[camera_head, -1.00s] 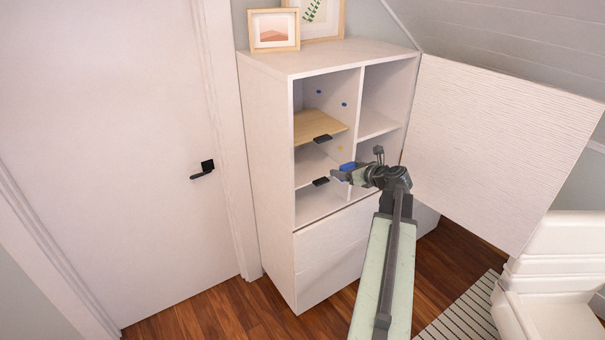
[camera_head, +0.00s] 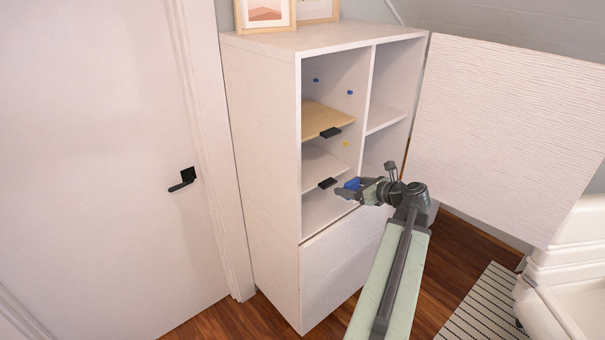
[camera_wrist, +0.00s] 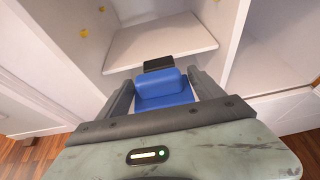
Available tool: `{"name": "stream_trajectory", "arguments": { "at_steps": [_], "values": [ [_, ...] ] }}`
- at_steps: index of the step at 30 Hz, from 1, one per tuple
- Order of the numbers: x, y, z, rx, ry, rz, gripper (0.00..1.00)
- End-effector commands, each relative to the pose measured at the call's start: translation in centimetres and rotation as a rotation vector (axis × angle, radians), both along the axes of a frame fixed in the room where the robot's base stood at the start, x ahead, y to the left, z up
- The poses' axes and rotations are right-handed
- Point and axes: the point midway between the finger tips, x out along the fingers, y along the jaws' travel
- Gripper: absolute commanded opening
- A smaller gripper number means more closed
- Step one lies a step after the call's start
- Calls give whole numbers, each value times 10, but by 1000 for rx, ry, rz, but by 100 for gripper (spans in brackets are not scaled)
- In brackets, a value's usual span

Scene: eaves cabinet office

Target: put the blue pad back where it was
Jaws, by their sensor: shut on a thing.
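The blue pad (camera_wrist: 165,88) is between the fingers of my gripper (camera_wrist: 166,92) in the wrist view, and the fingers are shut on it. In the head view the blue pad (camera_head: 353,184) shows as a small blue patch at my gripper (camera_head: 350,190), in front of the open left side of the white cabinet (camera_head: 262,150). Beyond the pad in the wrist view is a white shelf (camera_wrist: 160,42) with a black clip (camera_wrist: 158,64) on its front edge. I cannot tell whether the pad touches the clip.
A wooden shelf (camera_head: 325,119) with a black clip (camera_head: 330,132) sits above the white one. Blue dots (camera_head: 350,92) and yellow dots (camera_wrist: 84,34) mark the inner walls. An open cabinet door (camera_head: 505,140) stands to the right, with a white chair (camera_head: 565,270) near it.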

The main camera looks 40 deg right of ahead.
Motion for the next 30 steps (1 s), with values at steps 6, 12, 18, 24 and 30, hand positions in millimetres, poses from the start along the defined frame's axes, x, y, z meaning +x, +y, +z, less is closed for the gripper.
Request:
{"name": "stream_trajectory", "arguments": {
  "at_steps": [6,12,18,24,30],
  "values": [
    [15,1,0,0,0,12,32],
    [74,-3,0,-1,1,16,32],
    [125,-8,0,0,0,12,32],
    [139,-8,0,0,0,8,32],
    [155,-10,0,-1,0,8,32]
  ]
}}
